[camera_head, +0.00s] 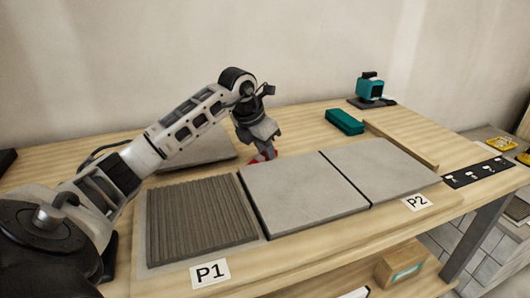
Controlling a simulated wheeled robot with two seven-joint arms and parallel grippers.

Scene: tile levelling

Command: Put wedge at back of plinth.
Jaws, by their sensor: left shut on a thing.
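My left gripper (261,149) reaches in from the left over the back of the work and points down. It is shut on a small red piece, which looks like the wedge (263,157). The red piece is at the back edge of the middle grey tile (300,190), near that tile's back left corner. The gripper hides most of it, and I cannot tell whether it touches the tile or the table. The plinth is not clearly identifiable; a low base (154,263) carries the ribbed bed and the tiles. My right gripper is not in view.
A ribbed grey bed (197,215) lies left, by label P1 (210,272); another tile (379,168) lies right, by P2 (417,201). A loose grey slab (203,150) is behind. A teal block (345,122), wooden strip (399,142) and teal device (370,88) stand back right.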

